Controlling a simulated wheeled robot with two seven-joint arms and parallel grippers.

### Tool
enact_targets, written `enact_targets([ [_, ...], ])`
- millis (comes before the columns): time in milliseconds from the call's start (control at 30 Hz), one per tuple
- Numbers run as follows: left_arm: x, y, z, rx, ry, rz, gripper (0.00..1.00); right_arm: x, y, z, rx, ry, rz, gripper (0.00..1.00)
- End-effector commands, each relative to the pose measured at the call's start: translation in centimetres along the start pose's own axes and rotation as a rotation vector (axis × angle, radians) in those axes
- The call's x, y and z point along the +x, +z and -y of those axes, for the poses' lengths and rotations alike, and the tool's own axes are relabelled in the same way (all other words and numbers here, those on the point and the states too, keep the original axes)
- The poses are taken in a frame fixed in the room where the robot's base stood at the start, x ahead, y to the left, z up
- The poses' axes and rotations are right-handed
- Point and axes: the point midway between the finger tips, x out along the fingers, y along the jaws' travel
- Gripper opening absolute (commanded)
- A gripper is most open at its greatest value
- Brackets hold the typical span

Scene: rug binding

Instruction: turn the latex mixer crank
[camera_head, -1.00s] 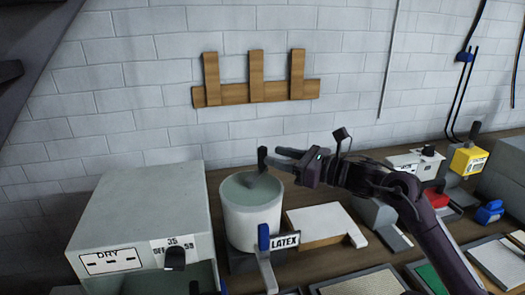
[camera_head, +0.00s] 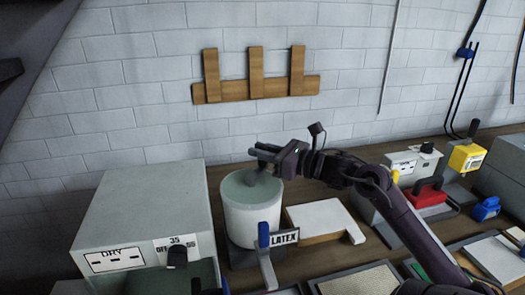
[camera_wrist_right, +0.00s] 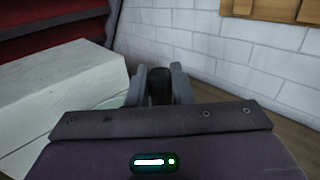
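The latex mixer is a pale tub (camera_head: 251,222) with a grey-green top and a LATEX label. Its upright black crank handle shows in the right wrist view (camera_wrist_right: 160,85), between the two fingers. My right gripper (camera_head: 263,155) is over the top of the tub, its fingers closed in on both sides of the handle with no clear gap; it also shows in the right wrist view (camera_wrist_right: 161,86). The crank's lower part (camera_head: 252,178) shows at the tub's top, and the fingers partly hide the handle in the head view. My left gripper is not in view.
A grey dryer box (camera_head: 145,215) stands left of the tub. A blue-handled lever (camera_head: 264,236) is at the tub's front. A white block on a wooden base (camera_head: 322,220) lies to the right. The brick wall (camera_head: 150,80) carries a wooden rack (camera_head: 256,88).

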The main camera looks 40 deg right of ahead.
Motion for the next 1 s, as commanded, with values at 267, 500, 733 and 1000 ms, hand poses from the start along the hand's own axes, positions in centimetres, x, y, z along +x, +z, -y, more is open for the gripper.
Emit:
enact_targets([
  [267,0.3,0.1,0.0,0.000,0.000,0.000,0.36,-0.1,-0.1,-0.1,0.000,-0.015,0.000,0.00],
  [500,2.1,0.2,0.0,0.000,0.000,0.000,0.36,-0.7,-0.5,-0.1,-0.001,-0.113,0.002,0.00],
  [733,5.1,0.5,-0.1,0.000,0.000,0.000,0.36,-1.7,-0.6,-0.4,-0.003,-0.298,0.004,0.00],
  [1000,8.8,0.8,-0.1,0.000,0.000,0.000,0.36,-2.9,-0.5,-1.1,-0.005,-0.551,0.007,0.00],
])
